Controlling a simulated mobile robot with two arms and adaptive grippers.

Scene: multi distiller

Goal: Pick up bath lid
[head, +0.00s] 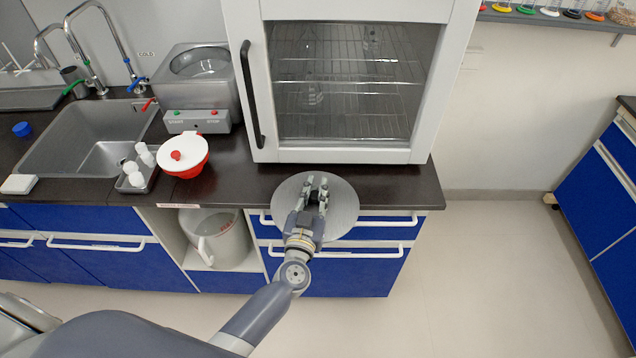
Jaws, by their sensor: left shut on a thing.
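The bath lid (342,207) is a round, flat grey metal disc. It shows over the front edge of the black counter, in front of the glass-door cabinet. My left gripper (316,185) lies over the middle of the lid and is shut on it; a small dark part between the fingers looks like its knob. The gripper hides part of the lid. The bath (201,68), a grey metal box with START and STOP buttons, stands on the counter left of the cabinet, its round basin uncovered. My right gripper is out of view.
The white cabinet (350,154) with a black handle stands behind the lid. A red bowl with a white lid (184,156) and a small tray (136,186) are on the counter to the left. A sink (85,130) lies further left. Open floor is to the right.

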